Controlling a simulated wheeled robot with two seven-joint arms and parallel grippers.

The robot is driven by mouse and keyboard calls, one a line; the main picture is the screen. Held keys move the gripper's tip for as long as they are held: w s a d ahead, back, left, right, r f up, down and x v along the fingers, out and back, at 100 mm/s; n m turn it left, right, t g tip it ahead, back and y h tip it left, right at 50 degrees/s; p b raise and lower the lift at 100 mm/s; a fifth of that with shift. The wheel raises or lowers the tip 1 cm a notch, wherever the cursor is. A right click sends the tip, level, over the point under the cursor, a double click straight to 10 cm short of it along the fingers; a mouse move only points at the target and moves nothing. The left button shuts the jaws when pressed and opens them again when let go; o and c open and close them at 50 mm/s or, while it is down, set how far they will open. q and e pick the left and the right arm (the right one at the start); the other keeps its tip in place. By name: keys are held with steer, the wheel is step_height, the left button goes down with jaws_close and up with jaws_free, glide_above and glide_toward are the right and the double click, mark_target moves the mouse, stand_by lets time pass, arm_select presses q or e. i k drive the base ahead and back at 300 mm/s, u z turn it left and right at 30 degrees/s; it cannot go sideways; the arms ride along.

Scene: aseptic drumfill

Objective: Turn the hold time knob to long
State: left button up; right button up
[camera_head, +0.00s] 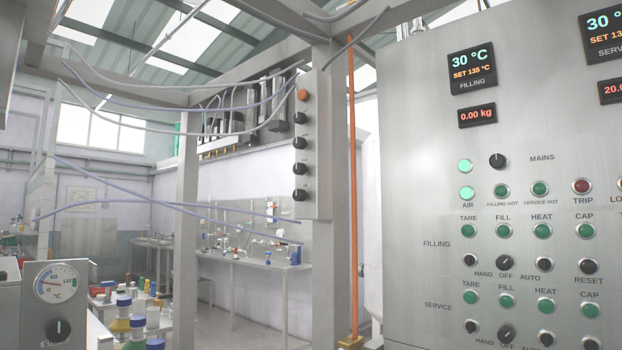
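I see no knob with a readable "hold time" label, so I cannot tell which one it is. A narrow grey box on a post carries several black knobs (300,169) in a column under an orange button (303,95); their labels are too small to read. A grey box at the lower left has a black knob (58,329) with a white pointer mark pointing about straight up, below a round temperature dial (56,283). The large steel panel (420,150) has a black mains knob (497,161) and two hand-off-auto knobs (504,263). Neither gripper is in view.
The panel fills the right side, with displays reading 30 °C (472,67) and 0.00 kg (477,115). An orange vertical pipe (352,190) stands left of it. Bottles (124,325) stand at the lower left. A bench (250,262) with glassware is at the back wall.

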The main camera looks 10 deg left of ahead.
mark_target(298, 168)
steer(key=u, duration=0.55)
steer(key=i, duration=0.75)
steer(key=u, duration=0.75)
